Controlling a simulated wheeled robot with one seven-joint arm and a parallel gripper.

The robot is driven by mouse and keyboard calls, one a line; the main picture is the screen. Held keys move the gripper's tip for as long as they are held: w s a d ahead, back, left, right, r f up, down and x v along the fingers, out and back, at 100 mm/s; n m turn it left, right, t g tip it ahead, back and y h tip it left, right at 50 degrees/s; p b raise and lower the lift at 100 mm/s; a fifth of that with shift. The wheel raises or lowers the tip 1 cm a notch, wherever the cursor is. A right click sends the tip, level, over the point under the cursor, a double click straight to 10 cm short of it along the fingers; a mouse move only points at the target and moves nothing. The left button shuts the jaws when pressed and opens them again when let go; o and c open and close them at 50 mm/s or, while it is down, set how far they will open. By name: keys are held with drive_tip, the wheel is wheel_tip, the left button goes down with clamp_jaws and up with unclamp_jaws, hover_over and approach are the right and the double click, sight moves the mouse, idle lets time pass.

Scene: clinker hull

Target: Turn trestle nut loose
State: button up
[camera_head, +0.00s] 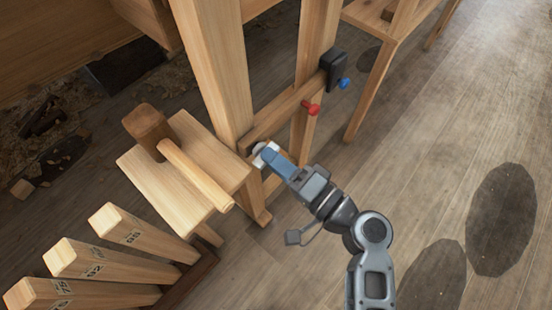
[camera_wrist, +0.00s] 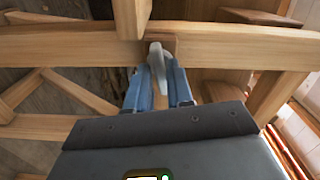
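The trestle nut (camera_wrist: 158,62) is a pale grey winged piece on the wooden crossbar. In the head view it shows as a whitish piece (camera_head: 265,153) at the bar's near end, beside the thick upright post. My gripper (camera_head: 271,157) has blue fingers and reaches it from the lower right. In the wrist view the gripper (camera_wrist: 160,75) has one finger on each side of the nut, with the nut's wing between them. I cannot tell whether both fingers press on it. The fingertips hide part of the nut.
A wooden mallet (camera_head: 149,129) lies on a small stool (camera_head: 162,192) left of the post. Several marked wooden beams (camera_head: 115,230) stand at the lower left. A red knob (camera_head: 310,108), a blue knob (camera_head: 344,84) and a black block (camera_head: 333,68) are further along the crossbar. The floor at right is clear.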

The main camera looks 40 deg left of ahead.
clamp_jaws()
drive_tip(key=shift+f+b, duration=0.15)
drive_tip(key=shift+b, duration=0.25)
drive_tip(key=n+b, duration=0.8)
drive_tip(key=b, duration=0.4)
drive_tip(key=shift+n, duration=0.4)
drive_tip(key=shift+o, duration=1.8)
unclamp_jaws()
